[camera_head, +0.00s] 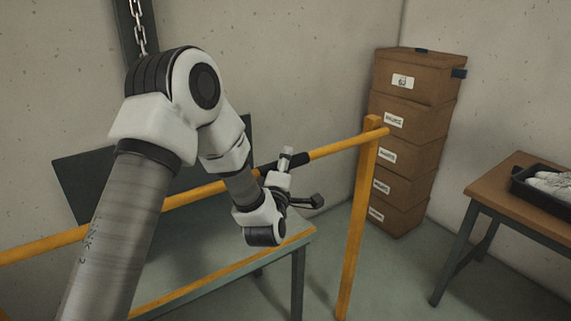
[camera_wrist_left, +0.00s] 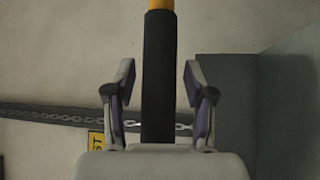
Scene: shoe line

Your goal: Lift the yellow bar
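The yellow bar (camera_head: 345,146) runs across the head view from the lower left to a yellow post (camera_head: 357,225). It has a black sleeve (camera_head: 300,159), which passes behind my left gripper (camera_head: 287,157). In the left wrist view the black sleeve (camera_wrist_left: 159,80) stands between the two fingers of my left gripper (camera_wrist_left: 158,75), with yellow (camera_wrist_left: 160,4) at its top end. The fingers are open, with a visible gap on each side of the sleeve. My left arm hides part of the bar. My right gripper is not in view.
A workbench (camera_head: 222,272) with a yellow edge stands beyond the bar. Stacked brown boxes (camera_head: 411,115) stand by the wall behind the post. A wooden table (camera_head: 487,190) with a black tray (camera_head: 527,189) is at right. A chain (camera_head: 139,28) hangs at upper left.

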